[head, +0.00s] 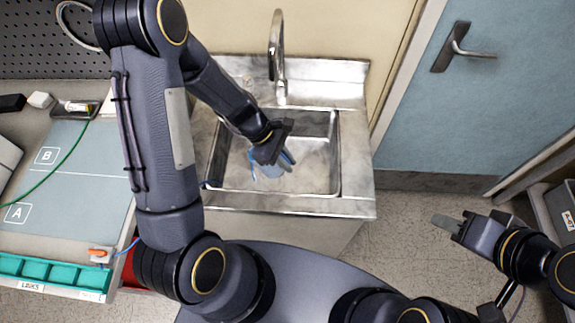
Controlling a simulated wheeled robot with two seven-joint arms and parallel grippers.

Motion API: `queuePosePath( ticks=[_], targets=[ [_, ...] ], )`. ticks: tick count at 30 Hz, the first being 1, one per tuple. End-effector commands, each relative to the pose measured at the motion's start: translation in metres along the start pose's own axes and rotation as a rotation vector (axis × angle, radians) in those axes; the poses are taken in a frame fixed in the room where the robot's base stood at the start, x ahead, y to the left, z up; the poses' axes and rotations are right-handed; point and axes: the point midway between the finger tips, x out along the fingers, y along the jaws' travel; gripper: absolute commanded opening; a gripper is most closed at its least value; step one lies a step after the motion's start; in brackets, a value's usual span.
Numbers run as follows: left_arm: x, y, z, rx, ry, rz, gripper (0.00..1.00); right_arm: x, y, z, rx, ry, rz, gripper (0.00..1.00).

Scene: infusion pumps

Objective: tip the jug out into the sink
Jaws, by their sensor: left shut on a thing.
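The sink (325,160) is a steel basin in the middle of the head view, with a tall curved tap behind it. My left gripper (283,158) reaches over the basin from above and is shut on the jug (267,172). Only a small pale blue, see-through part of the jug shows beneath the fingers. My gripper and forearm hide the rest, so I cannot tell its tilt or whether liquid is in it. My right gripper (447,223) is at the right, over the floor, away from the sink. Its fingers show nearly edge-on and hold nothing that I can see.
The tap (277,60) rises behind the basin, close to my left forearm. A worktop with a blue-grey mat (75,165) marked A and B, a green cable and teal bins (60,270) is at the left. A blue door (480,110) stands at the right.

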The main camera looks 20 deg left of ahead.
Motion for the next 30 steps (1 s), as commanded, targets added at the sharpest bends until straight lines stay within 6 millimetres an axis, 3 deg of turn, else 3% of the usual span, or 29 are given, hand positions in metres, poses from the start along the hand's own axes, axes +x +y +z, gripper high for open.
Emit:
queuePosePath(
  ticks=[12, 30],
  targets=[
    [-0.019, 0.001, 0.002, -0.001, -0.298, 0.004, 0.00, 0.027, 0.012, 0.013, 0.000, 0.000, 0.000, 0.36],
    [-0.061, 0.001, -0.005, 0.001, -0.732, 0.001, 0.00, 0.045, 0.021, 0.023, 0.000, 0.000, 0.000, 0.36]
  ],
)
